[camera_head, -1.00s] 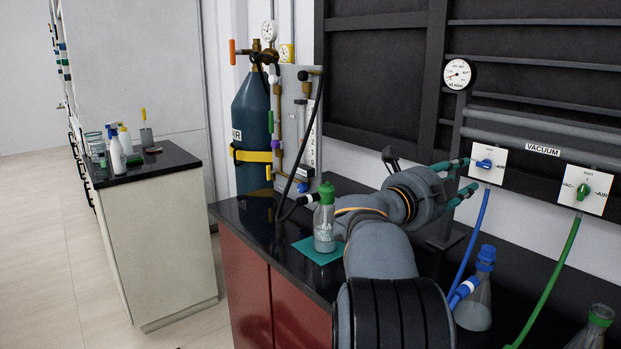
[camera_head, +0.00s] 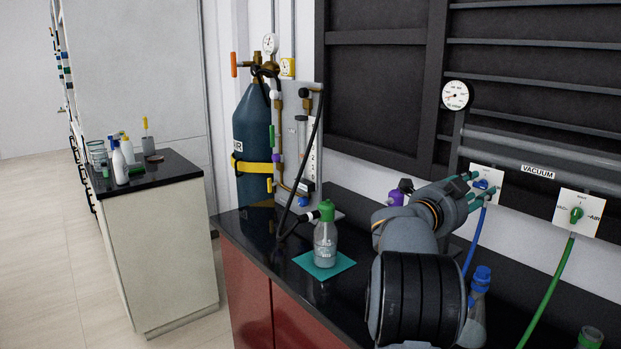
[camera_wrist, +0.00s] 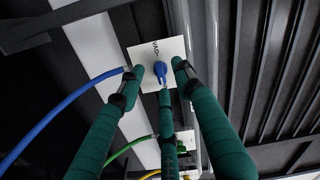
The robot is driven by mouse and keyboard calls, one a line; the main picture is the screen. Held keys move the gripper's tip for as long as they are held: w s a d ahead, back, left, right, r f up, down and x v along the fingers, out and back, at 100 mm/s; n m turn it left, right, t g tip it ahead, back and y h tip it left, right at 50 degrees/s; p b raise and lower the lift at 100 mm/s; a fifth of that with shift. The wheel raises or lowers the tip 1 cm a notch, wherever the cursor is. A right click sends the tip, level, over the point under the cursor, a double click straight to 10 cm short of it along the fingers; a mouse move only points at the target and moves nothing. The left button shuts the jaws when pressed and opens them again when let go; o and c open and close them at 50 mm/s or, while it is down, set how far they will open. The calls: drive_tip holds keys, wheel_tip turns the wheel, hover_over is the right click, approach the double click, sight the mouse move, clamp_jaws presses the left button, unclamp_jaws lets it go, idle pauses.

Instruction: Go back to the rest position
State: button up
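My gripper (camera_head: 472,190) is at the wall in front of the white valve plate with the blue knob (camera_head: 482,184). In the wrist view my gripper (camera_wrist: 160,78) has its teal fingers spread apart. The blue knob (camera_wrist: 160,72) shows between the fingertips, with its white plate (camera_wrist: 145,58) behind. I see nothing held; whether a fingertip touches the knob or plate cannot be told. My arm reaches over the black bench towards the wall and hides part of the bench.
A green-capped bottle (camera_head: 325,240) stands on a teal mat (camera_head: 342,262) left of my arm. A blue-capped flask (camera_head: 478,300) stands close to my arm's right side. A green-knob valve plate (camera_head: 577,213) is further right. A gas cylinder (camera_head: 252,130) stands left.

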drive_tip(key=f+b+v, duration=0.1)
drive_tip(key=b+v, duration=0.5)
drive_tip(key=v, duration=0.5)
drive_tip(key=shift+r+p+x, duration=0.15)
drive_tip(key=shift+p+x, duration=0.15)
drive_tip(key=shift+x, duration=0.8)
drive_tip(key=shift+r+p+x, duration=0.15)
drive_tip(key=shift+p+x, duration=0.1)
drive_tip(key=shift+x, duration=0.8)
